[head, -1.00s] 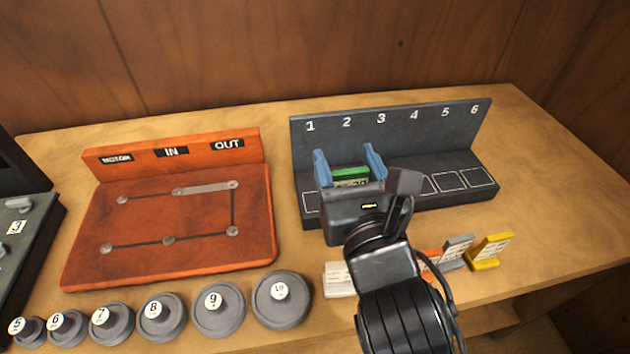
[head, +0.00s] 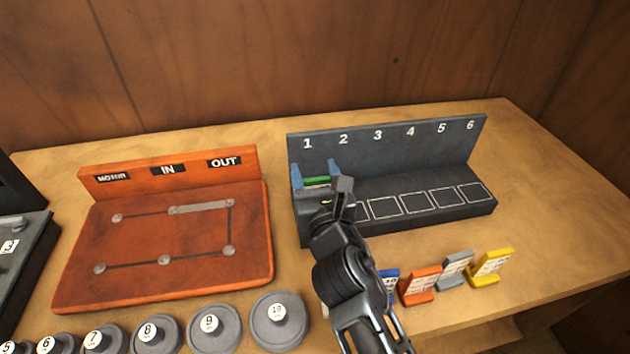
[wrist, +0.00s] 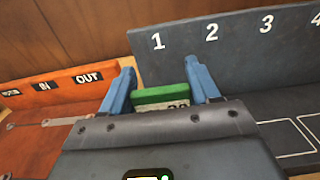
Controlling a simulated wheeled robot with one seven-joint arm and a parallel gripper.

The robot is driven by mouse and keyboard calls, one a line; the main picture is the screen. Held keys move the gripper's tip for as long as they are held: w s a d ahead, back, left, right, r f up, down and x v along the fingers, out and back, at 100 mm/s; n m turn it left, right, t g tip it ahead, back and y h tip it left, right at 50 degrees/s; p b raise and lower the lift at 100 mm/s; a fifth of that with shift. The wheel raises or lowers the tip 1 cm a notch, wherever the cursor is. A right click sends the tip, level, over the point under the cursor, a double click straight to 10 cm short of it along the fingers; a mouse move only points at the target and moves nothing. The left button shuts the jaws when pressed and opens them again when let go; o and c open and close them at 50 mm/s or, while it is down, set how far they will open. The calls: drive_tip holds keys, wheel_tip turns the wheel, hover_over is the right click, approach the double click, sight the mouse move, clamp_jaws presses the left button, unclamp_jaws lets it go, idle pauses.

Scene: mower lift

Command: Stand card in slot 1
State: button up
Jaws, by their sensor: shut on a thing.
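My gripper (head: 316,180) is shut on a green card (head: 317,182), with one blue finger at each side of it. In the wrist view the green card (wrist: 160,95) stands upright between the blue fingers, and the gripper body hides its lower part. The dark slot rack (head: 470,150) has numbers 1 to 6 on its back wall. The card is in front of the number 1, at the rack's left end. Slot 1 on the ledge is hidden behind my gripper, so I cannot tell whether the card touches the ledge.
Blue (head: 391,280), orange (head: 421,284), grey (head: 456,266) and yellow (head: 491,265) cards stand in front of the rack. An orange board (head: 150,220) is close on the left. Several round grey weights (head: 278,322) line the front. The outlined slots right of my gripper are empty.

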drive_tip(key=shift+f, duration=0.85)
drive_tip(key=shift+f+b, duration=0.15)
drive_tip(key=shift+b, duration=0.2)
drive_tip(key=o, duration=1.5)
drive_tip(key=shift+c, duration=0.2)
drive_tip(key=shift+s, duration=0.2)
drive_tip(key=v, duration=0.7)
drive_tip(key=shift+s+d, duration=0.1)
